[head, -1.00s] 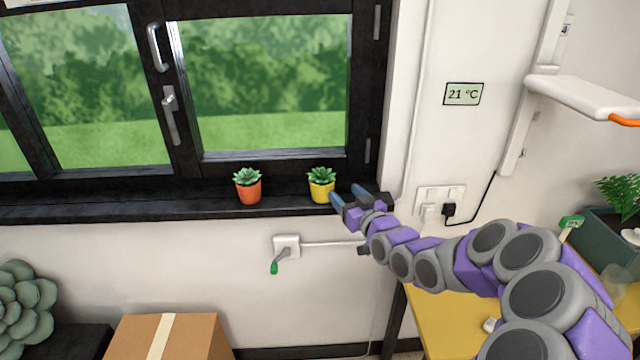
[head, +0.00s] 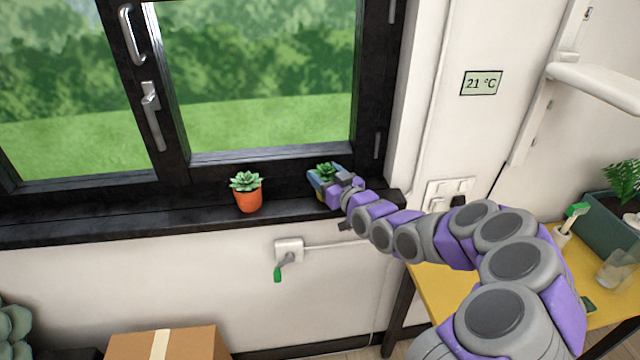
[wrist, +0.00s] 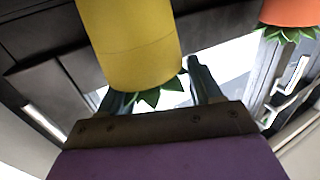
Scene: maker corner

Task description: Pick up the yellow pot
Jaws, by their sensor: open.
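The yellow pot (head: 314,188) with a green succulent stands on the dark window sill, mostly hidden behind my gripper (head: 325,179) in the head view. In the wrist view the yellow pot (wrist: 130,40) looms large and appears upside down, its leaves pointing down. The two dark fingers of my gripper (wrist: 162,85) show apart, one on each side of the pot's leafy end. The gripper is open; I cannot tell whether either finger touches the pot.
An orange pot (head: 249,201) with a succulent stands left on the same sill (head: 120,225); it also shows in the wrist view (wrist: 288,12). The window frame rises behind. A cardboard box (head: 190,345) is below, and a yellow table (head: 437,282) is at right.

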